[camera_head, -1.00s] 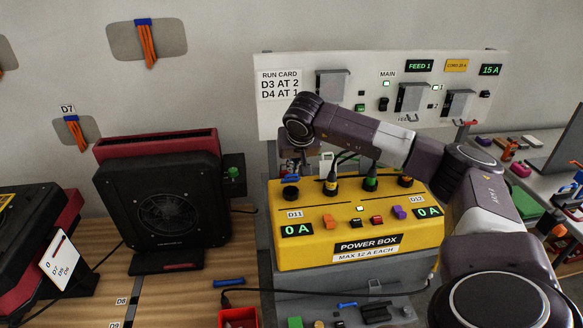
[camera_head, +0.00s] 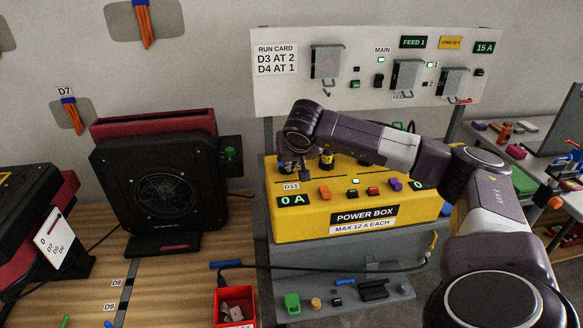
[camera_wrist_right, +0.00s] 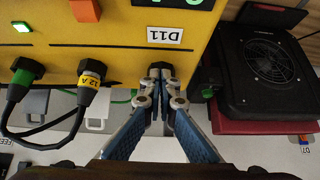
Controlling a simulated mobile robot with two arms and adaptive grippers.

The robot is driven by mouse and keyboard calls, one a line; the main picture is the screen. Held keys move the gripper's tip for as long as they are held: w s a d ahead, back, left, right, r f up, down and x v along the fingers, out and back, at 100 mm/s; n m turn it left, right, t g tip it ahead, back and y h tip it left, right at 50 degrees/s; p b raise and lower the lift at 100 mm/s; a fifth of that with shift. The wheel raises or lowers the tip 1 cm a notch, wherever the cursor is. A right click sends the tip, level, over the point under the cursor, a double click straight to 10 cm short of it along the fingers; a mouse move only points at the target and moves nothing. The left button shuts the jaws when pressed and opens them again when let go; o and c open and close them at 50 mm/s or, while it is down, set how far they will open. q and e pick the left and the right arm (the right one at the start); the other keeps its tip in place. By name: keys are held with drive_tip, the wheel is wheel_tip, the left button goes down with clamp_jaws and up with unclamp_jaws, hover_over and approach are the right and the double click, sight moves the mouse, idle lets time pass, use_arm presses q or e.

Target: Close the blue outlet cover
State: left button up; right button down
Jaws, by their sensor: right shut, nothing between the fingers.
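The yellow power box (camera_head: 343,229) stands on a grey stand, with its top facing up. My right gripper (camera_head: 295,172) is at the left end of the box top, behind the D11 label (camera_head: 291,186). In the wrist view the right gripper (camera_wrist_right: 161,70) is shut with its fingertips together, close to the box edge beside the D11 label (camera_wrist_right: 164,35). I cannot make out a blue outlet cover in either view; the gripper hides part of the box's left end. Whether the fingertips touch the box cannot be told. My left gripper is not in view.
A black plug with a yellow band (camera_head: 326,158) stands in the box top right of the gripper; it also shows in the wrist view (camera_wrist_right: 92,79). A black fan unit (camera_head: 158,190) stands left of the box. A wall panel (camera_head: 285,96) with covered outlets is behind.

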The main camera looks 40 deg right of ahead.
drive_tip(key=shift+f, duration=0.15)
idle(0.6)
drive_tip(key=shift+w+d+f, duration=0.15)
drive_tip(key=shift+w+d, duration=0.15)
drive_tip(key=shift+w, duration=0.05)
